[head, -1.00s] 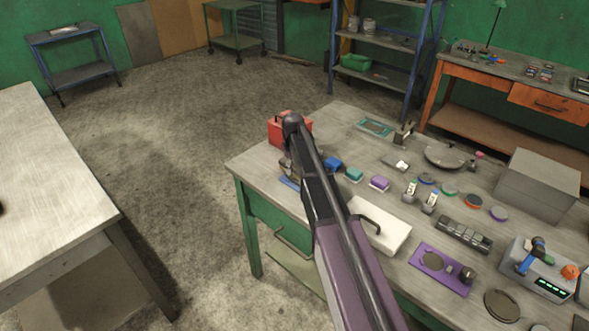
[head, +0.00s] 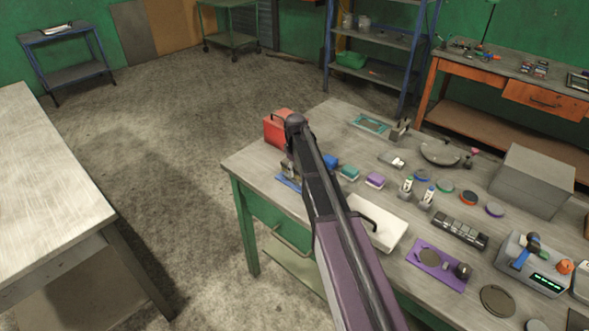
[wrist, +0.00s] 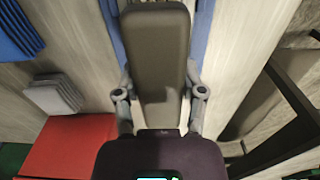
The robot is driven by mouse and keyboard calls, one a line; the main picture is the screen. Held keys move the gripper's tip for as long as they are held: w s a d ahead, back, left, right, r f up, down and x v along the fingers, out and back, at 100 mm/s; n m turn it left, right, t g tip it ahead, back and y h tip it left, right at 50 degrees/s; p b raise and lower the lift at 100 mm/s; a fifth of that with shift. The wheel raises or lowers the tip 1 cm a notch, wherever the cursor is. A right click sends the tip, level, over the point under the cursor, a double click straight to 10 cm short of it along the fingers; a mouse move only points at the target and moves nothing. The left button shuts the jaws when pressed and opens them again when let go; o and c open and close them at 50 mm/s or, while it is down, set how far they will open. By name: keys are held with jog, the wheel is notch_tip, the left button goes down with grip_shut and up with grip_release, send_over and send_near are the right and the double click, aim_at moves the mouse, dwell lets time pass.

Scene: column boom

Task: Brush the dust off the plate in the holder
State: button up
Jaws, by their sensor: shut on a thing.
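My gripper (wrist: 160,93) is shut on a dark grey-brown slab-like thing (wrist: 160,45), with one grey finger on each side in the wrist view. I cannot tell for sure whether it is the brush. In the head view the gripper is mostly hidden behind my arm, low over the table's left end beside a red box (head: 277,128). A teal frame (head: 369,124) lies flat at the table's back edge. Which one is the plate's holder is unclear, and dust is too small to see.
The workbench (head: 340,108) holds blue, teal and purple blocks (head: 375,180), a white box with a handle (head: 378,228), small bottles, coloured discs, a grey box (head: 532,182) and a device with a display (head: 535,262). A second table (head: 40,190) stands left across clear floor.

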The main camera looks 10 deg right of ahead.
jog(key=shift+w, duration=0.1)
jog(key=shift+w+a+f, duration=0.1)
jog(key=shift+w+a, duration=0.8)
jog(key=shift+w, duration=0.15)
jog(key=shift+s+d, duration=0.9)
jog(key=shift+s, duration=0.3)
jog(key=shift+w, duration=0.1)
jog(key=shift+w+a, duration=0.9)
jog(key=shift+w, duration=0.2)
jog(key=shift+s+d, duration=0.9)
jog(key=shift+s, duration=0.3)
